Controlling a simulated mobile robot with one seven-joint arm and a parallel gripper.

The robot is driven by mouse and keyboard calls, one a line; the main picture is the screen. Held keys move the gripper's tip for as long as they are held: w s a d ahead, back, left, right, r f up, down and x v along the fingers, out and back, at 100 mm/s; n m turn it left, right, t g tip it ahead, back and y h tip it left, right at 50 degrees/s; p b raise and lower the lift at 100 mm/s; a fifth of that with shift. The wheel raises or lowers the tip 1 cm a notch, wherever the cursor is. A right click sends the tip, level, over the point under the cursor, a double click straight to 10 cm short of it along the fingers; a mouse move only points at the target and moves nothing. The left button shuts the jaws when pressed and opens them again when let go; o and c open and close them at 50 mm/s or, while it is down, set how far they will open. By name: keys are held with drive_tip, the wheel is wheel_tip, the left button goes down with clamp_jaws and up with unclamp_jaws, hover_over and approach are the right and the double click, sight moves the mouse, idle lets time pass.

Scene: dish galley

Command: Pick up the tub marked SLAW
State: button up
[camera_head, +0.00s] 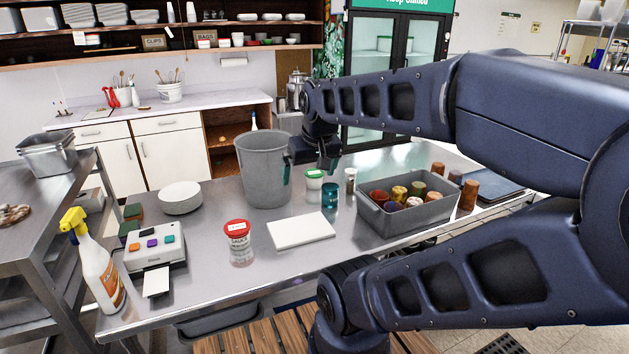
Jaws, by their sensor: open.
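A small clear tub with a red lid (238,242) stands upright on the steel table, left of a white board. Its label seems to read SAUCE, but the print is small. A second tub with a green lid (314,179) stands farther back, right of the grey bucket; its label is too small to read. I cannot make out the word SLAW on either tub. My gripper (327,162) is open, pointing down above and just behind or beside the green-lidded tub, apart from the red-lidded one. Nothing shows between its fingers.
A tall grey bucket (264,170) stands close left of my gripper. A teal cup (330,195), a shaker (350,181) and a grey bin of jars (412,217) stand nearby. The white board (301,230) lies in front. A spray bottle (96,265) stands at left.

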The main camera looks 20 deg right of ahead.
drive_tip(key=w+d+m+h, duration=0.1)
drive_tip(key=w+d, duration=0.2)
drive_tip(key=w, duration=0.5)
drive_tip(key=w+d+m+h, duration=0.1)
drive_tip(key=w+d, duration=0.2)
drive_tip(key=w, duration=0.4)
drive_tip(key=m+h, duration=0.1)
drive_tip(key=m, duration=0.4)
hover_over(314, 172)
drive_tip(key=s+a, duration=0.1)
drive_tip(key=s, duration=0.1)
wheel_tip(314, 172, down, 18)
wheel_tip(314, 172, down, 6)
drive_tip(key=shift+f, duration=0.2)
drive_tip(key=shift+x, duration=2.5)
drive_tip(key=c, duration=1.1)
drive_tip(key=shift+r, duration=0.15)
